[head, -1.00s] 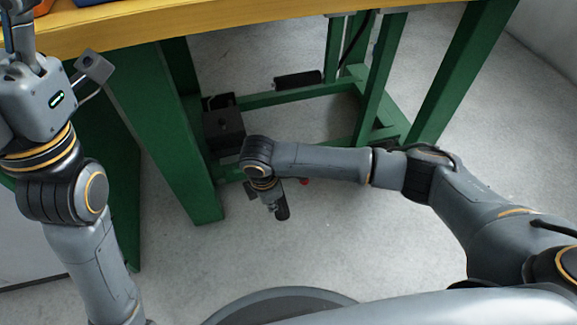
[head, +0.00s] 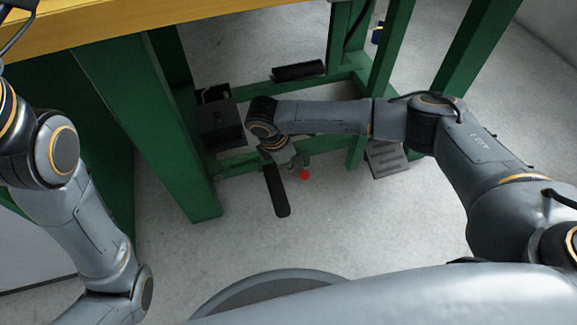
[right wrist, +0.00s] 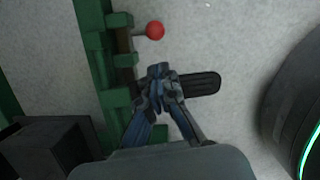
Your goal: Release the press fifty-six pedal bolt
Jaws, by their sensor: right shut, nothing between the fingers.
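The bolt's red ball knob (head: 304,175) stands low beside the green lower rail, just right of my right gripper in the head view. In the right wrist view the knob (right wrist: 155,30) sits on a short stem at the rail, ahead of the fingertips and apart from them. My right gripper (right wrist: 158,70) is shut and empty, its fingertips close to the rail and over the inner end of a black ribbed pedal (right wrist: 200,84). The pedal (head: 277,190) also shows in the head view, partly behind my gripper. I cannot tell whether the fingers touch it. My left gripper is out of view.
Green frame legs (head: 150,125) and the lower green rail (head: 235,165) bound the space. A black box (head: 219,125) sits left of my right wrist. A black cylinder (head: 298,71) lies behind, and a grey slotted plate (head: 386,158) is at right. The floor in front is clear.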

